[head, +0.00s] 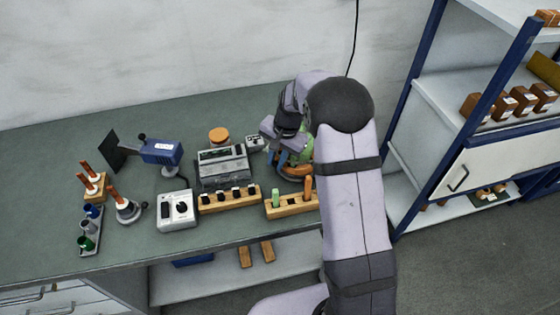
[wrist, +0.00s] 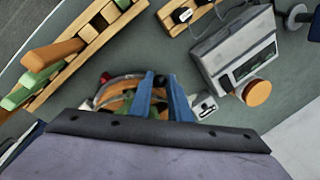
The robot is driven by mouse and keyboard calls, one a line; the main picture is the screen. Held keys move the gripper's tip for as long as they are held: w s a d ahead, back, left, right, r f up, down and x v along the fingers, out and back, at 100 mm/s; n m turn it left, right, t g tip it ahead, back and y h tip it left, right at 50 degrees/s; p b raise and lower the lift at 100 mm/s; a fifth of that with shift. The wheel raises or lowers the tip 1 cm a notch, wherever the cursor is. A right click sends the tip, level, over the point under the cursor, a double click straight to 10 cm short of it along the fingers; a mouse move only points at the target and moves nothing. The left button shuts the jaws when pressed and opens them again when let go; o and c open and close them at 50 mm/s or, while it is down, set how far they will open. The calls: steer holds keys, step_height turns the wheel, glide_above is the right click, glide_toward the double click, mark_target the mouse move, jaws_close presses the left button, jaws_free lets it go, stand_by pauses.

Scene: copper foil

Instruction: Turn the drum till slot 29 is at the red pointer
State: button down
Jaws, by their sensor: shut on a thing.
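The drum (head: 295,175) is a round orange and green piece on the bench, partly covered by my arm in the head view. In the wrist view the drum (wrist: 115,100) shows orange and green at the lower middle, partly cut off by my gripper's body. My gripper (wrist: 163,82) has two blue fingers pointing at the drum's right part, and they are shut on it. The blue fingers also show in the head view (head: 284,160). A small red part (wrist: 104,78) is at the drum's upper left edge; I cannot tell if it is the pointer. Slot numbers are unreadable.
A wooden block with green and orange handles (head: 290,209) stands just in front of the drum. A grey machine (head: 222,168), an orange-topped round piece (head: 218,134) and a small white box (head: 254,143) are to the left. Shelving (head: 440,110) stands right.

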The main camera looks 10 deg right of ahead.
steer(key=w+d+m+h, duration=0.3)
steer(key=w+m, duration=0.9)
steer(key=m, duration=0.4)
steer(key=shift+w+m, duration=0.35)
steer(key=shift+m, duration=0.05)
stand_by(1.2)
stand_by(0.4)
steer(key=c, duration=1.9)
jaws_free()
steer(key=shift+c, duration=0.2)
steer(key=shift+r, duration=0.1)
